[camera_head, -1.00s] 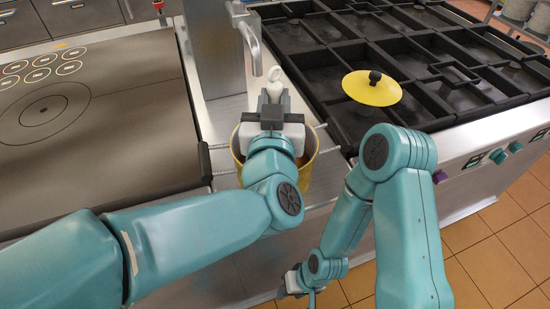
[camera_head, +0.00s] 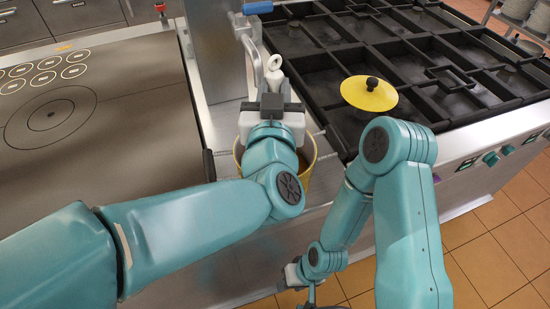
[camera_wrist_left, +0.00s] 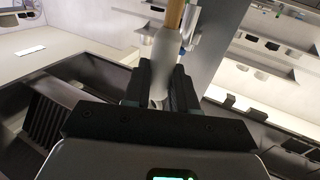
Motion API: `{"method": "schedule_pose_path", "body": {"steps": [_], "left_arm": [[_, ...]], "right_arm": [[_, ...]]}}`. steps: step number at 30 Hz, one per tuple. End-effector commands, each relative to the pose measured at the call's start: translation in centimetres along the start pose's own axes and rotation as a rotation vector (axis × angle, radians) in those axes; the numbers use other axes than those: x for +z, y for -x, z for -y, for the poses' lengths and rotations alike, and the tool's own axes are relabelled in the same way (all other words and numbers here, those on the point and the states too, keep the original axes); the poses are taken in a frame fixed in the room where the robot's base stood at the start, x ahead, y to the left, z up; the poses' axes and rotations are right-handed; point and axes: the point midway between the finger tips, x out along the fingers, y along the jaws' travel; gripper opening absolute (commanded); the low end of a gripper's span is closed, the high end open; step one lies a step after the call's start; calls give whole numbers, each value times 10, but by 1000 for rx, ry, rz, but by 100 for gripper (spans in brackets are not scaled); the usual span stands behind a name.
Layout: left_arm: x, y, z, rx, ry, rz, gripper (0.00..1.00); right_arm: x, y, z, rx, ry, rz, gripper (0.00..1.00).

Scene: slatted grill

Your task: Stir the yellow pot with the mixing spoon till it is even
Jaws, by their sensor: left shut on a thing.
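The yellow pot (camera_head: 309,163) stands on the metal strip between the two cooking tops, its near side and inside mostly hidden behind my left arm. My left gripper (camera_head: 272,103) is over the pot's far rim, shut on the mixing spoon (camera_head: 274,76). The spoon's pale handle with a ring end sticks up above the jaws. In the left wrist view the pale grip (camera_wrist_left: 162,62) sits between the dark jaws, with a wooden part beyond it. The spoon's lower end and the pot's contents are hidden. My right gripper (camera_head: 291,276) hangs low before the counter; its jaws are unclear.
A yellow lid (camera_head: 369,94) with a black knob rests on the black slatted grill (camera_head: 440,70) at right. A metal column and tap (camera_head: 253,55) stand close behind my left gripper.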

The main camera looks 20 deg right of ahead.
Motion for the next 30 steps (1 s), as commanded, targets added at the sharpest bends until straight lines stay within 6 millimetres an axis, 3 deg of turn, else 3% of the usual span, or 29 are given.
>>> {"method": "schedule_pose_path", "body": {"steps": [1, 30], "left_arm": [[-9, 0, 0, 0, 0, -1, 0], [-95, 0, 0, 1, 0, 0, 0]], "right_arm": [[0, 8, 3, 0, 0, 0, 43], [2, 79, 28, 0, 0, 0, 43]]}}
